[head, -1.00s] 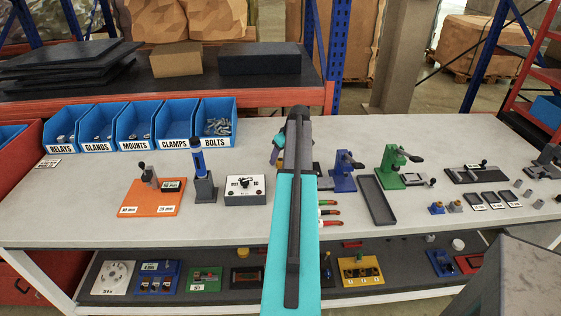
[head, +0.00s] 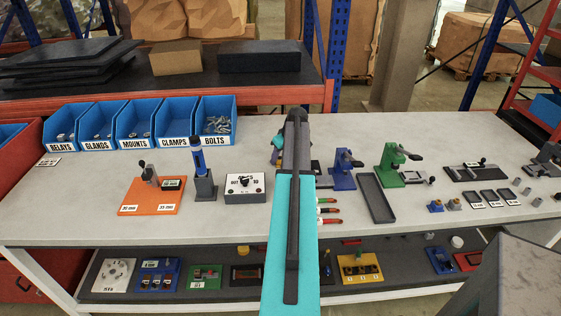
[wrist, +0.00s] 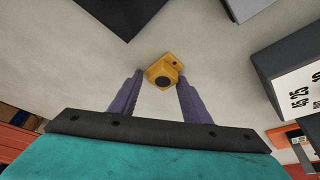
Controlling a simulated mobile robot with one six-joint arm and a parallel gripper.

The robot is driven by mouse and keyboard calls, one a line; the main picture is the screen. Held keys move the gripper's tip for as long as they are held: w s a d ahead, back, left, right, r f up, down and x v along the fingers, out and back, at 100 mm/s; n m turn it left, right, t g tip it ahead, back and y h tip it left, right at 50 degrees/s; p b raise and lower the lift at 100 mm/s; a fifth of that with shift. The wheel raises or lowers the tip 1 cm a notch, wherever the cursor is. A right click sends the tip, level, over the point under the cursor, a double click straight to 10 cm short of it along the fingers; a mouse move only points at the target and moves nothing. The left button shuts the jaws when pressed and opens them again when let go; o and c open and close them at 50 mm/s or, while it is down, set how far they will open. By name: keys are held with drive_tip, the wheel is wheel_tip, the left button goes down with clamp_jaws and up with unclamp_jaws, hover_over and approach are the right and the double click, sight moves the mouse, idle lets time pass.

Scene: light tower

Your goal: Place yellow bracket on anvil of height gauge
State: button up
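The yellow bracket (wrist: 169,65), with a dark round hole, is on the grey bench top in the wrist view. My gripper (wrist: 160,76) is open, with its two purple fingers on either side of the bracket's near end and visible gaps between. In the head view my arm hides the bracket and most of the gripper. An orange-based device (head: 135,197) with a short dark post, a small display and white labels stands on the bench left of my arm. It looks like the height gauge; its anvil is too small to make out.
A blue-topped upright tool (head: 198,160) and a grey box with a knob (head: 245,190) stand between the orange device and my arm. Blue (head: 343,172) and green (head: 391,168) fixtures and a dark tray (head: 378,197) are to the right. Blue bins (head: 135,136) line the back left.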

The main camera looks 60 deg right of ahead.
sight(280, 157)
clamp_jaws()
drive_tip(key=shift+r, duration=0.2)
wheel_tip(280, 157, up, 10)
drive_tip(key=b, duration=0.2)
drive_tip(key=shift+f, duration=0.15)
idle(0.4)
drive_tip(key=shift+s, duration=0.1)
idle(0.6)
